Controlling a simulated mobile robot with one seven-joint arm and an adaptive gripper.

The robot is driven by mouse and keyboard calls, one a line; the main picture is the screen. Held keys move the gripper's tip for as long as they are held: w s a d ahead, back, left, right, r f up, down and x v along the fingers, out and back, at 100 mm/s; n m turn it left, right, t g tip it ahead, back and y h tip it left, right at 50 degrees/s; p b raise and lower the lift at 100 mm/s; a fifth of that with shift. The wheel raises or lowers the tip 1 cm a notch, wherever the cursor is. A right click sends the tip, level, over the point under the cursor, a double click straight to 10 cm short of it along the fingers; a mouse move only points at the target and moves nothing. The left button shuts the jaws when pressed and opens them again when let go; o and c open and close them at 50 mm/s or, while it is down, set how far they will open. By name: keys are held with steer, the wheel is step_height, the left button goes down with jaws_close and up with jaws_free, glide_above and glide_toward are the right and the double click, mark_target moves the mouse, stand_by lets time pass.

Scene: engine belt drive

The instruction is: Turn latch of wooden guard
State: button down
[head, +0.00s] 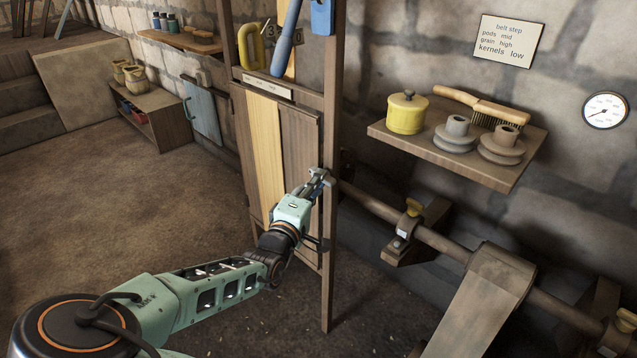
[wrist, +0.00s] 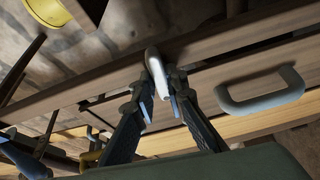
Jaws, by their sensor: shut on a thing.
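The wooden guard (head: 300,140) is an upright panel of brown planks with one yellow plank, set in a wooden frame. In the wrist view its planks (wrist: 200,82) run across the picture. The latch (wrist: 152,60) is a pale, rounded lever near the guard's edge. My gripper (wrist: 157,92) is shut on the latch, with a dark finger on each side of it. In the head view my gripper (head: 318,178) is at the guard's right edge by the frame post and hides most of the latch.
A pale pull handle (wrist: 262,92) sticks out of the guard beside my gripper. Right of the frame post a shaft (head: 375,205) runs along the wall. Above it a shelf (head: 470,160) holds a yellow pot (head: 407,114), a brush and stepped pulleys. The floor at left is clear.

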steer(key=shift+f+m+t+h+b, duration=0.1)
steer(key=shift+m+t+h+b, duration=0.25)
steer(key=shift+m, duration=0.55)
steer(key=c, duration=1.9)
jaws_free()
steer(key=shift+c, duration=0.2)
steer(key=v, duration=1.2)
steer(key=shift+c, duration=0.7)
